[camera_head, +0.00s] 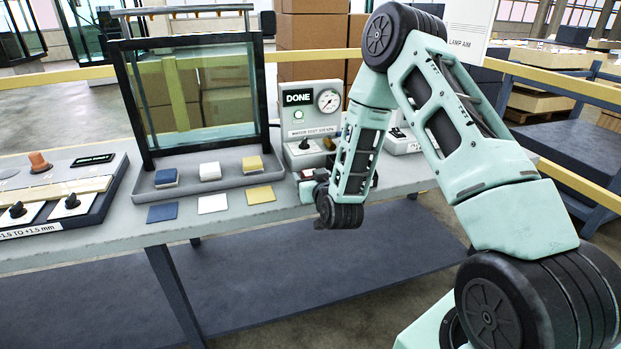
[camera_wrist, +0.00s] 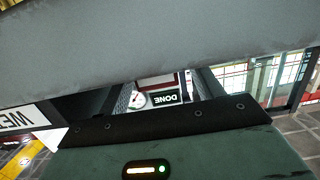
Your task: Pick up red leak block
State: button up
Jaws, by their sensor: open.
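I cannot make out the red leak block for certain. A small patch of red shows beside my gripper (camera_head: 307,184) at the bench's front right in the head view, mostly hidden by my wrist. Blue (camera_head: 166,177), white (camera_head: 210,171) and yellow (camera_head: 252,165) blocks stand in a row on the grey tray (camera_head: 200,188) under the glass panel. In the wrist view my gripper's two dark fingers stand apart (camera_wrist: 163,92), with the upside-down DONE panel (camera_wrist: 167,98) between them. No block is seen held.
Blue (camera_head: 162,212), white (camera_head: 213,203) and yellow (camera_head: 260,195) squares lie before the tray. The tester box with a gauge (camera_head: 313,112) stands behind my wrist. A console (camera_head: 65,195) is at the left. A grey surface (camera_wrist: 150,45) fills the top of the wrist view.

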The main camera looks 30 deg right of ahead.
aim_at(308, 171)
jog(key=x, duration=0.3)
jog(key=shift+w+d, duration=0.15)
jog(key=shift+d, duration=0.05)
jog(key=c, duration=1.1)
jog(key=shift+r, duration=0.1)
